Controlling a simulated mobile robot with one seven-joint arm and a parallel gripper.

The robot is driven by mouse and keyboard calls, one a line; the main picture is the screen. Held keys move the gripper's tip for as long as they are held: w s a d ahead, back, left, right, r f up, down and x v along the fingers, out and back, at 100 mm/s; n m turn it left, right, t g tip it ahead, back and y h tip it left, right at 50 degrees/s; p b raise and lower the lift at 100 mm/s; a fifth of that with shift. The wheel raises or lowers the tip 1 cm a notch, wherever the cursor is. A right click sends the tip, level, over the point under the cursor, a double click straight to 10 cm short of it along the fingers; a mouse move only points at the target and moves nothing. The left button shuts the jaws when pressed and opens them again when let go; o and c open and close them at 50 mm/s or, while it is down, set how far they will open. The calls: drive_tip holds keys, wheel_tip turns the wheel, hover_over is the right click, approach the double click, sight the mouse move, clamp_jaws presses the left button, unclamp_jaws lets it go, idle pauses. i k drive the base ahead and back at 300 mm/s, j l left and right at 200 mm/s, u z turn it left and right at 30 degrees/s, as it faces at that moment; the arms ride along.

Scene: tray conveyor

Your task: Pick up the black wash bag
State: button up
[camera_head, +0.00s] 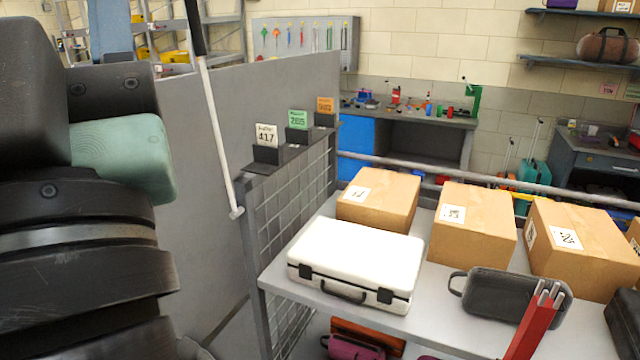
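A dark grey-black bag (497,294) with a loop handle at its left end lies on the front right part of the grey shelf top. It looks like the black wash bag. A red object with several grey metal rods at its top (532,325) stands in front of its right part and hides some of it. Large dark links of my arm fill the left side of the view. My gripper's fingers are not in view.
A white case (357,258) lies left of the bag on the shelf top (400,328). Cardboard boxes (474,223) stand behind the bag. A dark object (625,318) is at the right edge. A grey panel (215,170) and mesh side (295,225) stand on the left.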

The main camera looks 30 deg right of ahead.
sight(497, 294)
drive_tip(key=k+z, duration=0.1)
drive_tip(key=z, duration=1.65)
